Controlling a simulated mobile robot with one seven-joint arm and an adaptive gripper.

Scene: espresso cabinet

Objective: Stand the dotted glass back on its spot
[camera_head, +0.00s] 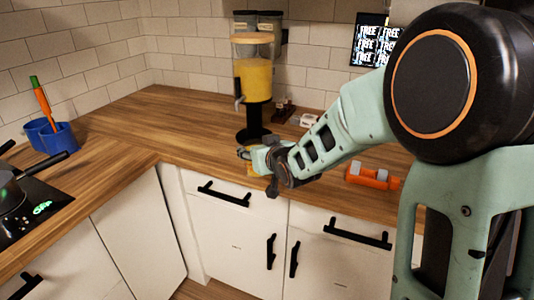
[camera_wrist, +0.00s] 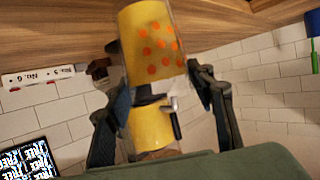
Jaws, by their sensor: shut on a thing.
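The dotted glass (camera_wrist: 152,45) is clear with orange dots and looks yellow inside. It sits between the fingers of my gripper (camera_wrist: 155,78) in the wrist view, and the gripper is shut on it. In the head view my gripper (camera_head: 259,158) is over the front part of the counter, in front of the juice dispenser. Only a small yellow bit of the glass (camera_head: 250,171) shows below the gripper there; the rest is hidden. I cannot tell whether its base touches the counter. The glass's spot cannot be made out.
The yellow juice dispenser (camera_head: 254,75) stands behind on its dark base; it also shows in the wrist view (camera_wrist: 150,127). A white numbered strip (camera_head: 304,119) and a small dark object (camera_head: 284,109) are to its right. An orange bottle (camera_head: 371,177) lies right. The counter's left stretch (camera_head: 165,120) is clear.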

